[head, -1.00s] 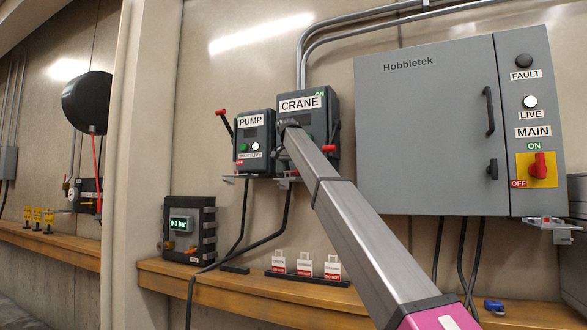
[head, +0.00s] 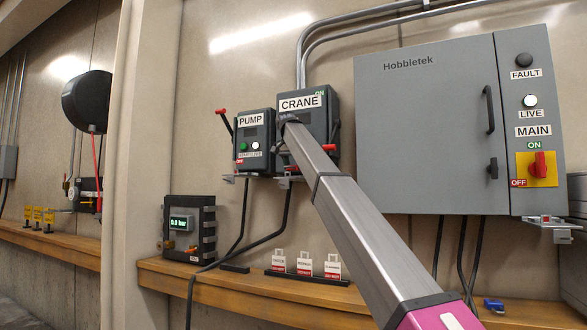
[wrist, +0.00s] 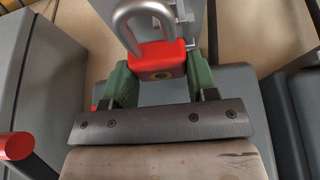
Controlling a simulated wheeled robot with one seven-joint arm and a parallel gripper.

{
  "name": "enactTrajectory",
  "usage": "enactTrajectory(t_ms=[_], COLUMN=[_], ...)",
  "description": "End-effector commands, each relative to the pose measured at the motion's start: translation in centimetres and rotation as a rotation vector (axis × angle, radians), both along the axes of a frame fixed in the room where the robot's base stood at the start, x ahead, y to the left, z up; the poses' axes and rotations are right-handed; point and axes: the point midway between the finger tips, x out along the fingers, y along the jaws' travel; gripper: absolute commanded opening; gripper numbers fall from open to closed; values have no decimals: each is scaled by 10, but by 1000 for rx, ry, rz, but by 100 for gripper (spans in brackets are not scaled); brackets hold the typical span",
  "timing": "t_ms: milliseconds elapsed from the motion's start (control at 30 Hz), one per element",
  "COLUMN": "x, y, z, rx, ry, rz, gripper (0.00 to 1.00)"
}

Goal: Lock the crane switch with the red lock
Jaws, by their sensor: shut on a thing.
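The crane switch (head: 316,122) is a dark grey box labelled CRANE on the wall, with a green ON mark at its upper right. A red grip (head: 329,148) shows low on its right side, beside my arm. My gripper (wrist: 158,84) has green fingers shut on the red lock (wrist: 165,56). The lock's steel shackle points toward the top of the wrist view, close to a grey metal bracket (wrist: 184,18); I cannot tell whether they touch. In the head view my arm ends in front of the crane box, and the lock is not discernible.
The pump switch (head: 254,140) is just left, its red-tipped lever (head: 221,112) raised. A large grey cabinet (head: 425,130) with the main switch (head: 538,166) is at right. Below, a wooden shelf (head: 240,284) bears a gauge box (head: 188,230), white-and-red tags (head: 304,263) and a blue object (head: 493,305).

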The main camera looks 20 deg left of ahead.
Motion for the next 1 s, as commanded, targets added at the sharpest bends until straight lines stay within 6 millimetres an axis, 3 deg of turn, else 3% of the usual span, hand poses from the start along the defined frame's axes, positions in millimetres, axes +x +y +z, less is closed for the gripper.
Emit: enactTrajectory(t_ms=[467, 1000], x=[0, 0], y=[0, 0], z=[5, -3], rx=[0, 0], ry=[0, 0], rz=[0, 0], gripper=[24, 24])
